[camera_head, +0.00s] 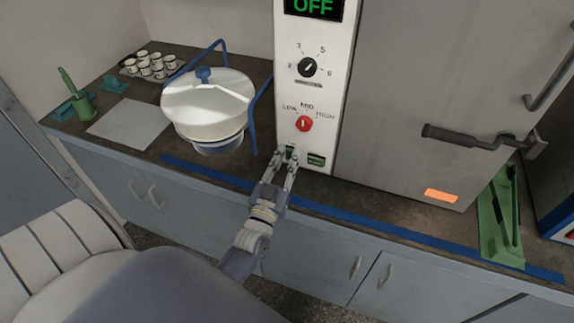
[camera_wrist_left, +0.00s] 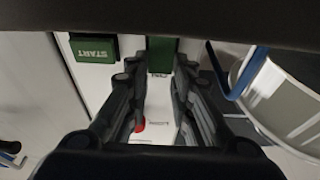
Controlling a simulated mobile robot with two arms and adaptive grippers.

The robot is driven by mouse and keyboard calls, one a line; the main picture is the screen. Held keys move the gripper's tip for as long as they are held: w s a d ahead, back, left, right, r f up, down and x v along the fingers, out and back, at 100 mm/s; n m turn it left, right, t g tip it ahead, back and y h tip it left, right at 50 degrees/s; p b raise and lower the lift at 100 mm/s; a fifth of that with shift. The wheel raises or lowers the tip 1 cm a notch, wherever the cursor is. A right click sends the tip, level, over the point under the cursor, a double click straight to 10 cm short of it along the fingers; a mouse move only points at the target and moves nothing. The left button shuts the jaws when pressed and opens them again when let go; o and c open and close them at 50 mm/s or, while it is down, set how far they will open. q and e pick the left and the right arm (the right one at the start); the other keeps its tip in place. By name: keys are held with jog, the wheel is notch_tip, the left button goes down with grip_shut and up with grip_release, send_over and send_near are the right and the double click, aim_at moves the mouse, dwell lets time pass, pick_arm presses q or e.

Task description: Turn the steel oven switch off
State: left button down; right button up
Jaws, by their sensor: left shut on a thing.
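The steel oven (camera_head: 430,70) stands on the counter, with a white control panel (camera_head: 350,22) on its left side. The display (camera_head: 313,6) at the panel's top reads OFF in green. Below it are a black dial (camera_head: 307,67) and a red knob (camera_head: 303,124) marked LOW, MID, HIGH. A small green switch (camera_head: 290,149) sits low on the panel, left of a green START button (camera_head: 316,160). My left gripper (camera_head: 286,156) is shut on the green switch, which shows between its fingers in the left wrist view (camera_wrist_left: 162,58). The fingertips partly hide the switch. My right gripper is not in view.
A white sieve shaker drum (camera_head: 205,105) in a blue frame stands left of the panel. Further left are a tray of small cups (camera_head: 150,66) and a green holder (camera_head: 82,104). The oven's black door handle (camera_head: 460,135) juts out at right, near a green tray (camera_head: 490,225).

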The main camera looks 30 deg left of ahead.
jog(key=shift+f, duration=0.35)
pick_arm(q)
jog(key=c, duration=1.4)
grip_release()
jog(key=shift+s+f, duration=0.15)
jog(key=v, duration=1.1)
jog(key=shift+s+f, duration=0.2)
jog(key=shift+s, duration=0.1)
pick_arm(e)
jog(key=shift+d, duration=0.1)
pick_arm(q)
jog(key=shift+d, duration=0.1)
